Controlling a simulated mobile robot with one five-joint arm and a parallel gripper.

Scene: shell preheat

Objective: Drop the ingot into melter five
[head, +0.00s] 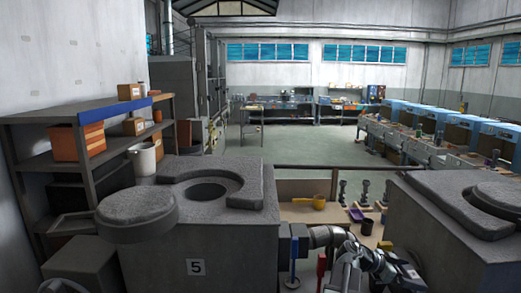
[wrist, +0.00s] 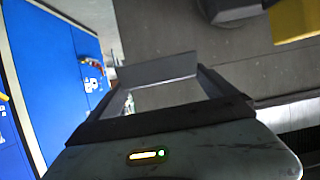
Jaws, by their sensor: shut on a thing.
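Melter five (head: 196,267) stands at the front, marked with a "5" plate. Its round grey lid (head: 137,203) sits off to the left, and its dark top opening (head: 207,191) is uncovered inside a grey raised collar. My gripper (head: 345,268) is low at the right of melter five, below the level of its top. In the wrist view my gripper (wrist: 160,88) is shut on a grey bar, which looks like the ingot (wrist: 158,69), held across between the fingertips. I cannot make out the ingot in the head view.
Another melter (head: 440,240) stands at the right. A shelf (head: 70,115) with boxes and a white bucket (head: 143,159) is at the left. The floor behind is open.

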